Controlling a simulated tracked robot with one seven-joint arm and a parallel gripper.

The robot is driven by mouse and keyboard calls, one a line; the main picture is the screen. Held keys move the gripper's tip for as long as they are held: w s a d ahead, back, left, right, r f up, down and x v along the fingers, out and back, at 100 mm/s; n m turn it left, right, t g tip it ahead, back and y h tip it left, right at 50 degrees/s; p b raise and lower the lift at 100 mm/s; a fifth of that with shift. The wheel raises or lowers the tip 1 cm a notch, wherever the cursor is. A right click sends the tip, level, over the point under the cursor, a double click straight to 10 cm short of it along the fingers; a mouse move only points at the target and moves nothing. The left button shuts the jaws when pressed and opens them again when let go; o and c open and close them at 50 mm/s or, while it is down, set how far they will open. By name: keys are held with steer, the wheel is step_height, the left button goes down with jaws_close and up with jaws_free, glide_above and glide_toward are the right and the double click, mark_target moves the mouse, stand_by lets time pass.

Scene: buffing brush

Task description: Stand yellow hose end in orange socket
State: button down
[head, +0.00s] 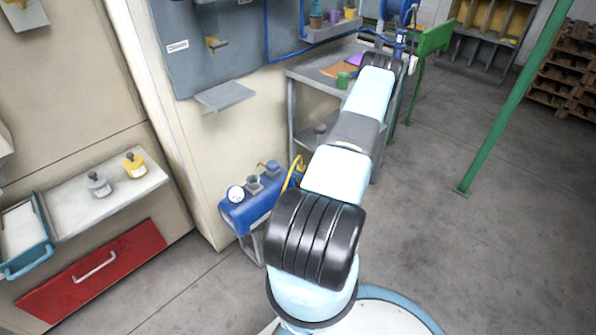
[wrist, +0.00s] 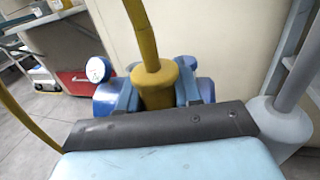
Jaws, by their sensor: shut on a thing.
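The yellow hose end (wrist: 153,88) is a thick collar with the hose rising from its top, in the middle of the wrist view. My gripper (wrist: 155,98) is shut on it. The hose end looks nearly upright, in front of the blue tank. In the head view part of the yellow hose (head: 291,176) curves beside my arm; my arm hides my gripper and the hose end there. I cannot make out an orange socket for certain in either view.
The blue tank (head: 238,214) carries a white gauge (head: 235,193) and a grey cup (head: 253,184) on top, close by a beige wall. A workbench (head: 310,76) stands behind. A green post (head: 512,105) rises at right, with open floor around it.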

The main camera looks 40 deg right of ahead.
steer(key=shift+f, duration=0.4)
steer(key=shift+f, duration=0.35)
steer(key=shift+f, duration=1.05)
stand_by(0.5)
steer(key=c, duration=0.7)
jaws_free()
steer(key=shift+s, duration=0.1)
steer(key=v, duration=1.3)
steer(key=shift+s, duration=0.3)
steer(key=shift+r, duration=0.1)
